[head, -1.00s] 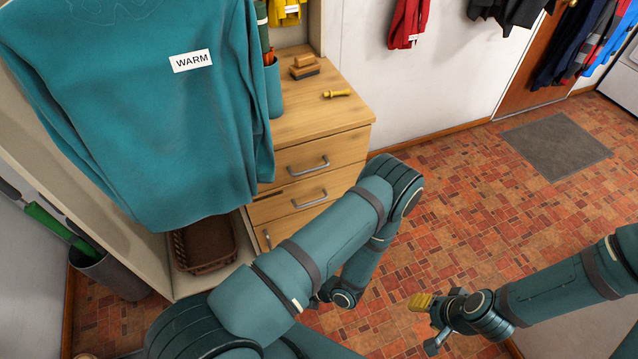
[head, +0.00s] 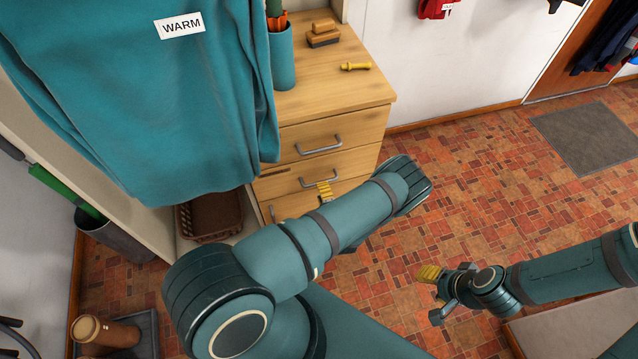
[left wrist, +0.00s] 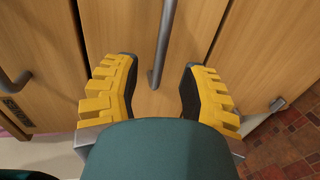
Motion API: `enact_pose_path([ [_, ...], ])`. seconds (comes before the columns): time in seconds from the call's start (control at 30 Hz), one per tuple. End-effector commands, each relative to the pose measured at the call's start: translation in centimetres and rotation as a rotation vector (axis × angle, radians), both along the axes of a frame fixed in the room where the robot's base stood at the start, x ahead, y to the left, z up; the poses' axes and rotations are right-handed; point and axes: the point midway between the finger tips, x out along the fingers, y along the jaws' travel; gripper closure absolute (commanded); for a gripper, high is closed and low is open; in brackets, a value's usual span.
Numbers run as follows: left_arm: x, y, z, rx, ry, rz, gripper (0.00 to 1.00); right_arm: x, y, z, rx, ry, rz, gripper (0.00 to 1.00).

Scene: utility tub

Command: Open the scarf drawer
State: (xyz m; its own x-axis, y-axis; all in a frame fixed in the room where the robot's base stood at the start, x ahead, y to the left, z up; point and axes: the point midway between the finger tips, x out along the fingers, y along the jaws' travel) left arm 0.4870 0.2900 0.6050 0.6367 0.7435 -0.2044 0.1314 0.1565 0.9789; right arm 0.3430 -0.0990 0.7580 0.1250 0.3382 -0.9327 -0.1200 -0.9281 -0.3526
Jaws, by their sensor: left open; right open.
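A wooden drawer unit (head: 315,136) has three stacked drawers with grey bar handles; I cannot read which is the scarf drawer. The top handle (head: 320,145) is clear. In the left wrist view, my open left gripper (left wrist: 156,75) has yellow fingers on either side of a handle (left wrist: 165,40), with nothing clasped. The drawers look closed. My right gripper (head: 432,295) is open and empty above the floor.
A teal garment (head: 140,110) marked WARM hangs left of the drawers. A brush (head: 323,38), a yellow item (head: 355,66) and a teal cup (head: 284,60) stand on top. A brown basket (head: 211,216) sits below the garment.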

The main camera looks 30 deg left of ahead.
Motion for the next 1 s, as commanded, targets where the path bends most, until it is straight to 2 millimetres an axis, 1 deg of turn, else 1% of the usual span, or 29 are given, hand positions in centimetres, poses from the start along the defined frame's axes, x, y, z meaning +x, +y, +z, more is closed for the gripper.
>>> enact_pose_path([
  [0.03,0.6,0.8,-0.3,-0.001,-0.002,0.005,0.58,0.0,0.0,-0.2,0.0,0.0,0.0,0.53],
  [0.1,1.3,1.6,-0.5,-0.002,-0.002,0.004,0.58,0.1,0.0,-0.4,0.0,-0.001,0.0,0.53],
  [0.3,2.6,3.1,-0.9,-0.002,0.0,0.003,0.58,0.1,0.0,-0.6,0.0,-0.003,0.0,0.53],
  [0.47,3.0,3.5,-1.0,-0.002,-0.001,0.001,0.58,0.2,0.0,-0.7,-0.001,-0.004,0.0,0.53],
  [0.67,3.0,3.5,-1.0,-0.001,0.0,0.001,0.58,0.2,0.0,-0.7,-0.001,-0.004,0.0,0.53],
  [0.7,3.0,3.5,-1.0,-0.001,0.0,0.001,0.55,0.2,0.0,-0.7,-0.001,-0.004,0.0,0.53],
  [0.77,3.0,3.5,-1.0,-0.001,0.0,0.001,0.76,0.2,0.0,-0.7,-0.001,-0.004,0.0,0.53],
  [0.8,3.0,3.5,-1.0,-0.001,0.0,0.001,0.9,0.2,0.0,-0.7,-0.001,-0.004,0.0,0.53],
  [0.83,3.0,3.5,-1.0,-0.001,0.0,0.001,1.0,0.2,0.0,-0.7,-0.001,-0.004,0.0,0.53],
  [1.0,3.0,3.5,-1.0,-0.001,0.0,0.001,1.0,0.2,0.0,-0.7,-0.001,-0.004,0.0,0.53],
])
